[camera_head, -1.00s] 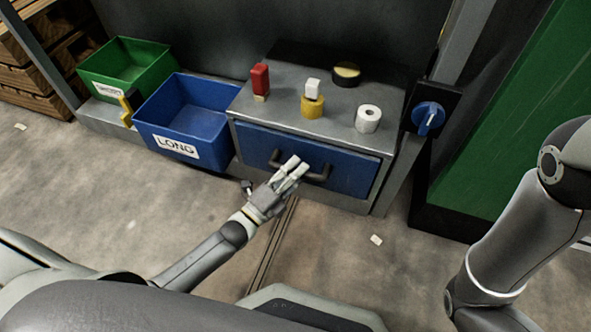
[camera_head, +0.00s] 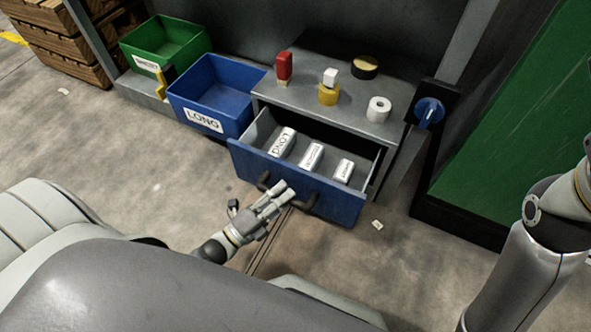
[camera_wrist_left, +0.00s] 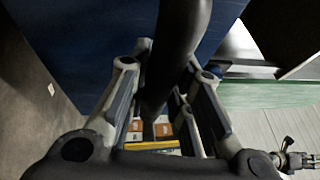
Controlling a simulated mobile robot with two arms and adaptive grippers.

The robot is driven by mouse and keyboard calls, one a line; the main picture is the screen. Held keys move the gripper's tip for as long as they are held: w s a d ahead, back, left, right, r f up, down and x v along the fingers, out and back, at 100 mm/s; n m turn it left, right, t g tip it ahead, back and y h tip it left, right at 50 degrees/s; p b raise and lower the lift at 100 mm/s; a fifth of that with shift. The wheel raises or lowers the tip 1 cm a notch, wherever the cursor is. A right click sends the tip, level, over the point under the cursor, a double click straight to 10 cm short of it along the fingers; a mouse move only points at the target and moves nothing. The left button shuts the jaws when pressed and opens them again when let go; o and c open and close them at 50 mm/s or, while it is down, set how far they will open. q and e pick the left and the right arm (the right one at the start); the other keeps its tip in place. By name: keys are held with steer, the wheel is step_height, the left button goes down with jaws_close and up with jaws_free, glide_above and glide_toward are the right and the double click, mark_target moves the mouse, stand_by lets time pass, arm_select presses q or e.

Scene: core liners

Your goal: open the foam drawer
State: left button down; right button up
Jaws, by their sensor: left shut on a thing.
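The blue-fronted foam drawer (camera_head: 340,203) stands pulled out of the grey cabinet in the head view. Three white labelled blocks lie inside it: one marked LONG (camera_head: 283,142) at the left, one in the middle (camera_head: 311,156) and a smaller one at the right (camera_head: 344,170). My left gripper (camera_head: 279,191) is at the drawer's dark handle (camera_head: 303,201). In the left wrist view its fingers close around the dark handle bar (camera_wrist_left: 175,50), with the blue drawer front (camera_wrist_left: 95,40) behind. My right gripper is out of view; only my right arm shows.
On the cabinet top (camera_head: 300,97) stand a red block (camera_head: 284,66), a yellow roll (camera_head: 328,95) with a white cube, a white roll (camera_head: 378,109) and a dark-yellow roll (camera_head: 364,67). A blue LONG bin (camera_head: 212,100) and a green bin (camera_head: 165,42) stand left.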

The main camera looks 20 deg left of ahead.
arm_select(q)
steer(key=s+p, duration=0.1)
steer(key=s, duration=0.6)
steer(key=shift+a, duration=0.15)
steer(key=c, duration=1.3)
jaws_free()
steer(key=v, duration=1.2)
